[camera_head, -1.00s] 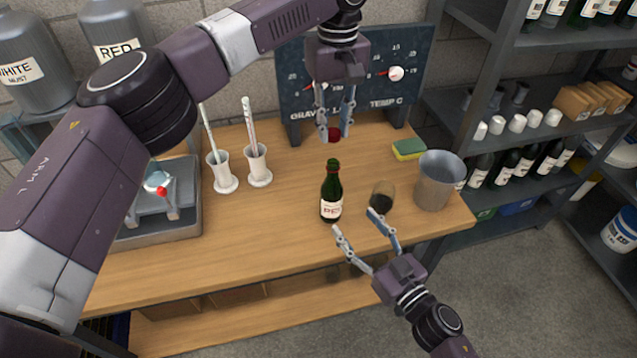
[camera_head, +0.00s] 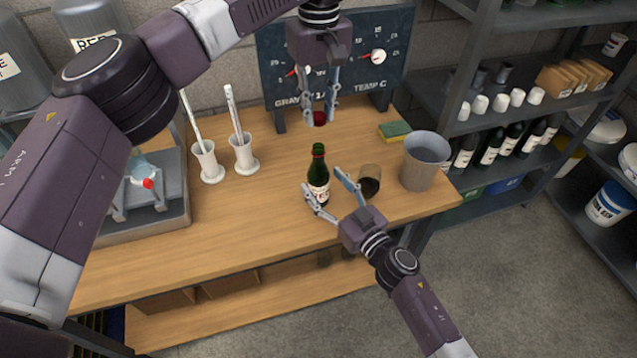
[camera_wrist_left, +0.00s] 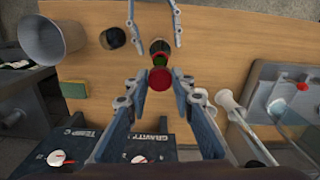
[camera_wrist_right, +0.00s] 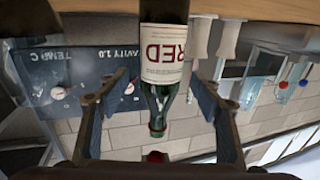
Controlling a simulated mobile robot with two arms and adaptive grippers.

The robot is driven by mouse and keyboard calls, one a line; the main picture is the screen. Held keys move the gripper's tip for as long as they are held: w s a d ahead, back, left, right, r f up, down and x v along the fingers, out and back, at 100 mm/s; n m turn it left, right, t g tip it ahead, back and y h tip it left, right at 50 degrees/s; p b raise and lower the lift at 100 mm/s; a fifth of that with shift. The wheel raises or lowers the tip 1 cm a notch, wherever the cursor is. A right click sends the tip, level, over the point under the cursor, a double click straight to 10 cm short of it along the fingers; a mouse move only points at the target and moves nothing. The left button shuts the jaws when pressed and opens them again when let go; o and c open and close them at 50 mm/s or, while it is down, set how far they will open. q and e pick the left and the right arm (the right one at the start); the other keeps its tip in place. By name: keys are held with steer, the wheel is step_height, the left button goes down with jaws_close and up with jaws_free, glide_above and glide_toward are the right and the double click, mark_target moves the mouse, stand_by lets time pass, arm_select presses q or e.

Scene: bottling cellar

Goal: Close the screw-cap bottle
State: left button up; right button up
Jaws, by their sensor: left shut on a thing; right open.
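The green bottle (camera_head: 318,178) with a white and red label stands upright on the bench. Its label reads RED in the right wrist view (camera_wrist_right: 165,60), and its neck shows no cap. My left gripper (camera_head: 320,120) is shut on the red screw cap (camera_head: 319,118), held above and behind the bottle. The cap also shows between the fingers in the left wrist view (camera_wrist_left: 160,78). My right gripper (camera_head: 322,193) is open, its fingers around the lower part of the bottle from the front. I cannot tell whether they touch it.
A glass with dark liquid (camera_head: 369,182) stands just right of the bottle, close to my right fingers. A metal bucket (camera_head: 424,160) and a sponge (camera_head: 394,130) are further right. Two white cylinder stands (camera_head: 207,162) are left. A gauge board (camera_head: 350,70) stands behind.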

mark_target(324, 184)
steer(key=shift+x, duration=1.7)
steer(key=shift+c, duration=0.5)
jaws_close()
arm_select(q)
steer(key=shift+f, duration=2.45)
